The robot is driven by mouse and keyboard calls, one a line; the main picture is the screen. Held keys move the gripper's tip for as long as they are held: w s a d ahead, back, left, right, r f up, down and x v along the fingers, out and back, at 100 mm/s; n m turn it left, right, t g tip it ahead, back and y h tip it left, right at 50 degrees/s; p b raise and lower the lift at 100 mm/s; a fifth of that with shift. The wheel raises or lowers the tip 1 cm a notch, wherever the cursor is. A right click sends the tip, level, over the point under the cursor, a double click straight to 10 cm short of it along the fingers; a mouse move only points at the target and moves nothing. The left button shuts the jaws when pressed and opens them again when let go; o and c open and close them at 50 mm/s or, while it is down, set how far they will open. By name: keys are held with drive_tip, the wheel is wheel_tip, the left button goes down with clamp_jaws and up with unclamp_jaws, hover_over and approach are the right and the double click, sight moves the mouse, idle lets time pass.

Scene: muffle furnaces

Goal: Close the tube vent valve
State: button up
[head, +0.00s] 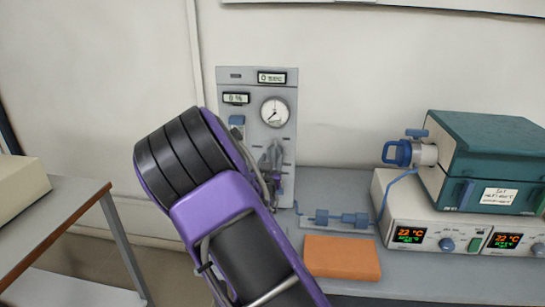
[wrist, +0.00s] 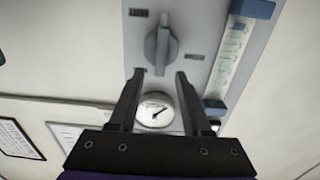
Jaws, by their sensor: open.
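My gripper (wrist: 159,74) is open and empty, its two fingers pointing at the grey gas panel (wrist: 212,70). A grey knob (wrist: 161,45) on that panel sits just past the fingertips, in line with the gap; I see no contact. Small labels flank the knob, too blurred to read. In the head view, the panel (head: 228,150) stands behind my arm, which hides part of its lower front. The tube end at the right carries a blue fitting (head: 397,152) and a small blue lever (head: 417,133). I cannot tell which part is the tube vent valve.
The panel has a round gauge (head: 275,112). A teal furnace (head: 495,150) stands on a white control unit (head: 455,262) at the right. A blue inline fitting (head: 340,218) and an orange block (head: 342,257) lie on the grey bench. A separate table (head: 60,205) is at the left.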

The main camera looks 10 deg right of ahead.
sight(274, 157)
drive_tip(key=shift+x, duration=1.4)
drive_tip(key=shift+c, duration=0.3)
clamp_jaws()
